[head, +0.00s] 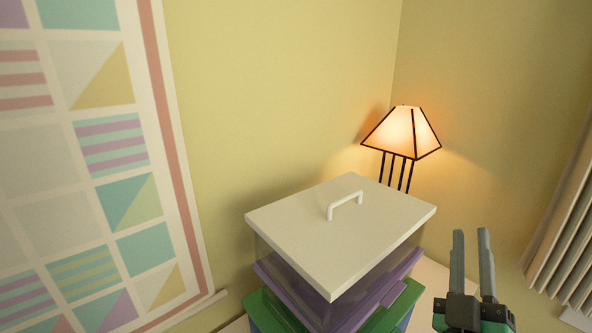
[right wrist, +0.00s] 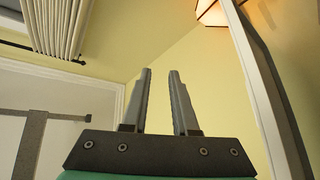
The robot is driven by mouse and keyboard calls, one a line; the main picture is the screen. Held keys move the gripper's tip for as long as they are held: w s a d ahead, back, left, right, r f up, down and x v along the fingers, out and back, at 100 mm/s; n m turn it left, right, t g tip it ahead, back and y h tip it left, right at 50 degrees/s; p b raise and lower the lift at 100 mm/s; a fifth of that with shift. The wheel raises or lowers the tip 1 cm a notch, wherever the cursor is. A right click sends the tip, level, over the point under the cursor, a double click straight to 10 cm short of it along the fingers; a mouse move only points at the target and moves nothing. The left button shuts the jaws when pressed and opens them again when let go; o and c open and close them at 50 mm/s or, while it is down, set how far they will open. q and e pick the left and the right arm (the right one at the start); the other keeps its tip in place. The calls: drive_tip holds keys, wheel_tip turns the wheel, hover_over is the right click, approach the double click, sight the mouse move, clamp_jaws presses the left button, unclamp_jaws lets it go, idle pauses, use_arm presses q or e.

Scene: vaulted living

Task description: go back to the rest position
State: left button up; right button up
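My right gripper (head: 472,250) points upward at the lower right of the head view, to the right of the stacked boxes. Its two grey fingers stand apart with nothing between them. The right wrist view also shows the open, empty fingers (right wrist: 160,90) against the yellow wall. My left gripper is in neither view.
A clear box with a white handled lid (head: 290,235) stands on a purple-rimmed box (head: 300,295) and a green lid (head: 262,310). A lit lamp (head: 402,132) stands behind. A quilt (head: 125,150) hangs at left, and a pleated blind (head: 570,240) hangs at right.

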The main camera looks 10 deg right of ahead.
drive_tip(key=s+a+r+m+t+y+p, duration=0.1)
drive_tip(key=s+a+r+m+t+y, duration=0.2)
drive_tip(key=r, duration=1.1)
drive_tip(key=s+a+r+n+t+y, duration=0.3)
drive_tip(key=s+a+r+t+y, duration=0.3)
drive_tip(key=a+y, duration=0.4)
wheel_tip(320, 180, up, 38)
drive_tip(key=g+y+p, duration=0.1)
drive_tip(key=y+p, duration=0.1)
drive_tip(key=p, duration=3.6)
drive_tip(key=shift+s+d, duration=0.15)
drive_tip(key=shift+s, duration=0.1)
